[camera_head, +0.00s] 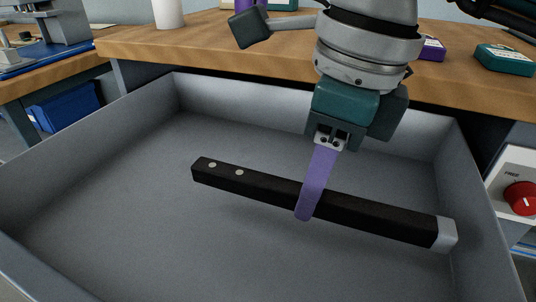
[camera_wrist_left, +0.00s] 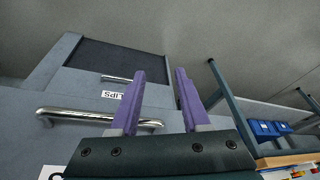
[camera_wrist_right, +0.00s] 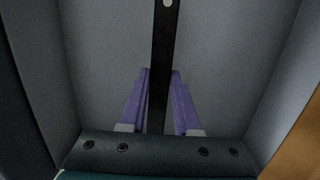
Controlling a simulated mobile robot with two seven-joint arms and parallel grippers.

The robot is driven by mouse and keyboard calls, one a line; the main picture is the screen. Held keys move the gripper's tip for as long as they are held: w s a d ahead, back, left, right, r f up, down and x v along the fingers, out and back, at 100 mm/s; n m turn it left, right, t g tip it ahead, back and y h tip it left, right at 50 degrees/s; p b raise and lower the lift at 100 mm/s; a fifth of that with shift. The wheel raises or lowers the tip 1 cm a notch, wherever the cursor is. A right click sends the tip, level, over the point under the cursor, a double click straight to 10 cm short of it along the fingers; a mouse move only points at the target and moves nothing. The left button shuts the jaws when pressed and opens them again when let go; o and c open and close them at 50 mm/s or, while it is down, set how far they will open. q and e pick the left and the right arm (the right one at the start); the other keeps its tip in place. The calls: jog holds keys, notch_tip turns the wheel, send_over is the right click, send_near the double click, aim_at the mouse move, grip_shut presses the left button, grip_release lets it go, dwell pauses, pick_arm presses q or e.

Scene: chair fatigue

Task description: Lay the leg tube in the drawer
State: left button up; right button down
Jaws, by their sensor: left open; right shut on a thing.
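The leg tube (camera_head: 370,214) is a long black square bar with a grey cap at its right end and two light round spots near its left end. My right gripper (camera_head: 305,215) is shut on it near the middle, with purple fingers on either side. The tube (camera_wrist_right: 160,70) also shows between the fingers in the right wrist view. It is inside the open grey drawer (camera_head: 90,200); whether it touches the floor I cannot tell. My left gripper (camera_wrist_left: 160,80) is open and empty in the left wrist view, facing grey drawer fronts with metal handles.
The wooden bench top (camera_head: 230,45) runs behind the drawer. A white cylinder (camera_head: 168,13) and a green box (camera_head: 504,58) stand on it. A red knob (camera_head: 520,197) on a white panel is right of the drawer. The drawer's left part is clear.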

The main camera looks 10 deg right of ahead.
aim_at(305, 238)
jog(key=shift+f+b, duration=0.55)
jog(key=shift+f, duration=2.2)
jog(key=c, duration=1.1)
grip_release()
jog(key=shift+f, duration=0.15)
jog(key=o, duration=0.5)
jog(key=shift+r, duration=0.35)
jog(key=r+p, duration=0.1)
jog(key=r, duration=0.2)
jog(key=d+r+p, duration=0.1)
jog(key=r, duration=0.6)
jog(key=shift+s+d+r+p, duration=0.2)
jog(key=shift+s+r+p, duration=0.2)
jog(key=shift+r, duration=0.4)
